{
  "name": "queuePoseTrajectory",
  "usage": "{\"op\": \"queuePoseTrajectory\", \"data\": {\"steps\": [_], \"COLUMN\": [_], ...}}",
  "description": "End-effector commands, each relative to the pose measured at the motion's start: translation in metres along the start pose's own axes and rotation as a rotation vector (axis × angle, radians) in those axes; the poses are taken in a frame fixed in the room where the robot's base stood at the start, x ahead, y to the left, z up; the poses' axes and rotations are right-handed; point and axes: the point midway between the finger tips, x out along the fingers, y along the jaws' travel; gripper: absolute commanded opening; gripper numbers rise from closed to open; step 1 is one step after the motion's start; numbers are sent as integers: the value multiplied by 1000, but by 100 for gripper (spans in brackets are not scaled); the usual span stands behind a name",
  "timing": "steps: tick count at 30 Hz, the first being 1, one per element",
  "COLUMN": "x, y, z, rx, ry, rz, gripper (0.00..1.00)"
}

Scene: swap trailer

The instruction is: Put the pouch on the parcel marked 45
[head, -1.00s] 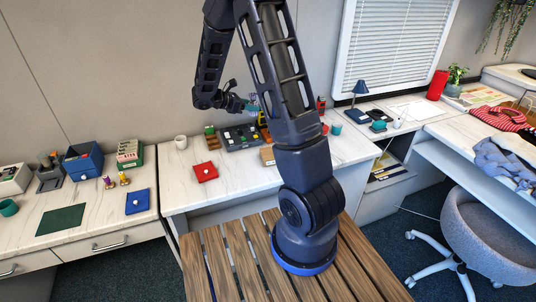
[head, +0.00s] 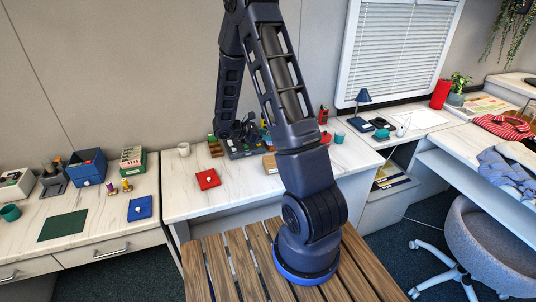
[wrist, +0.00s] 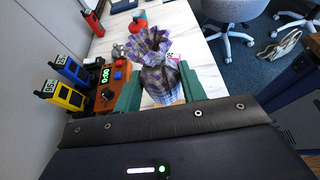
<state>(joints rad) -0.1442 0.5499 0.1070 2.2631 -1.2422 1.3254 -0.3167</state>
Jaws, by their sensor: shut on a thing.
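The pouch (wrist: 158,68) is purple-and-grey patterned cloth with a gathered, ruffled top. In the wrist view it stands between the green fingers of my gripper (wrist: 160,92), which are shut on its sides. In the head view my dark wrist (head: 240,130) is low over the back of the middle desk, and the pouch cannot be made out there. A brown box (head: 270,163) lies on this desk, partly behind my arm. A pale label (wrist: 172,57) shows behind the pouch in the wrist view; its marking is unreadable. I cannot tell which thing is the parcel marked 45.
An orange device with green digits (wrist: 113,85) stands close left of the pouch. Yellow (wrist: 64,95) and blue (wrist: 69,69) handsets stand along the wall. A red handset (wrist: 93,22) is farther off. A red flat item (head: 207,179) and a white mug (head: 184,149) sit on the desk.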

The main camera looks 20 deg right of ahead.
Motion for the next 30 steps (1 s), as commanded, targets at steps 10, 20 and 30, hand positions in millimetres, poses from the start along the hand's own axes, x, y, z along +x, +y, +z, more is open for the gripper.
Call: {"op": "queuePoseTrajectory", "data": {"steps": [10, 20, 30], "x": [20, 27, 37], "y": [0, 0, 0], "z": [-48, -65, -89], "rx": [-2, -2, 1], "ry": [0, 0, 0], "rz": [0, 0, 0], "gripper": [18, 18, 18]}}
